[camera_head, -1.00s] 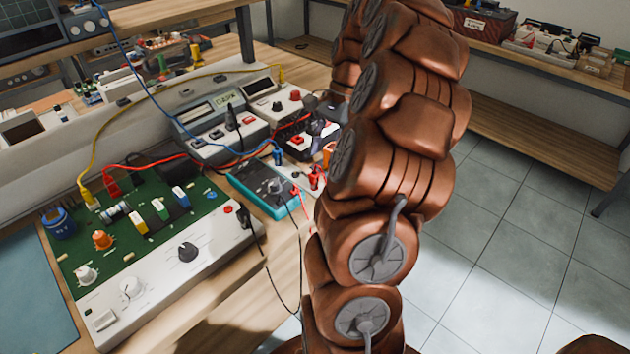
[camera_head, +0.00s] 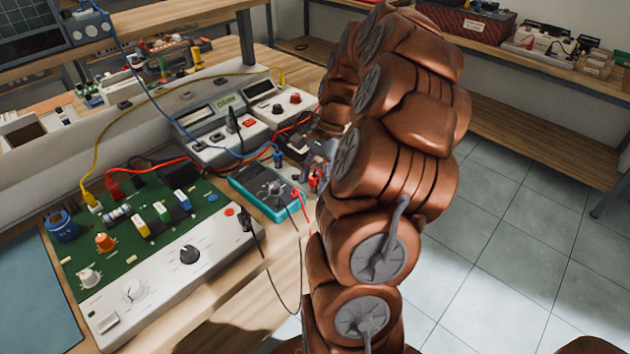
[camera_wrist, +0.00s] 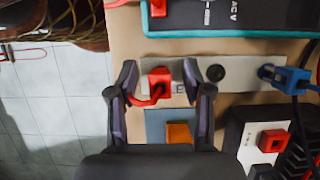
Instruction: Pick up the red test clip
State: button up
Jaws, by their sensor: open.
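The red test clip (camera_wrist: 160,82) sits on a pale strip with a red lead curling off its lower left. In the wrist view my gripper (camera_wrist: 161,76) is open, with one dark finger on each side of the clip and a gap showing on both sides. In the head view the red clip (camera_head: 315,181) shows small beside my arm, right of the teal multimeter (camera_head: 264,193). My arm and fingers partly cover that spot there.
On the same strip are a black knob (camera_wrist: 216,72) and a blue clip (camera_wrist: 284,77). An orange block (camera_wrist: 179,133) lies close below the red clip. A dark box with a red switch (camera_wrist: 272,140) stands lower right. The bench edge is left in the wrist view.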

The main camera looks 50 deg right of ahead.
aim_at(311, 179)
jog(key=shift+c, duration=0.2)
grip_shut()
dwell(0.3)
jog(key=shift+d+r, duration=0.1)
jog(key=shift+r, duration=1.05)
jog(key=shift+r+b, duration=0.35)
jog(key=shift+r, duration=0.3)
jog(key=s+a+r+b, duration=0.2)
jog(key=s+a, duration=0.9)
notch_tip(311, 179, up, 6)
jog(key=p, duration=0.2)
jog(key=shift+s+a+r+p, duration=0.2)
jog(key=shift+r+p, duration=0.05)
jog(key=shift+p, duration=0.15)
dwell(0.5)
